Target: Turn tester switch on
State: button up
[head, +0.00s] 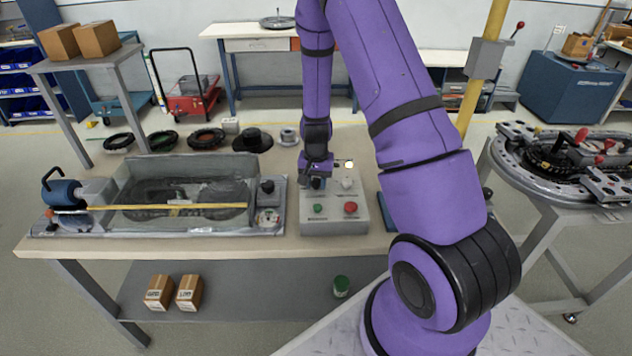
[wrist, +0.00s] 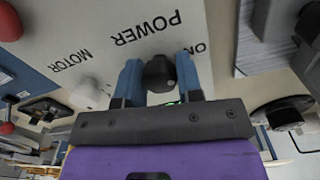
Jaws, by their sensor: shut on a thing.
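The tester's grey control box (head: 334,219) stands on the workbench, with a green button (head: 318,208) and a red button (head: 351,208) on its front. My gripper (head: 318,182) points down at the upper left of the box. In the wrist view my gripper (wrist: 160,78) has its two blue fingers on either side of a black knob (wrist: 159,73), shut on it. The knob sits by the printed words POWER and ON. A pale knob (wrist: 88,92) stands by the word MOTOR. The knob's exact turn angle is hard to tell.
A grey test tank (head: 180,190) with a yellow bar (head: 170,207) stands left of the box. Black rings (head: 207,138) lie behind it. A round fixture table (head: 560,165) is at the right. Two small boxes (head: 174,292) sit on the lower shelf.

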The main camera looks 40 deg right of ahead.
aim_at(316, 180)
jog(key=shift+n, duration=0.3)
jog(key=o, duration=0.9)
jog(key=shift+r, duration=0.15)
notch_tip(316, 180, up, 11)
jog(key=shift+f, duration=0.2)
dwell(0.5)
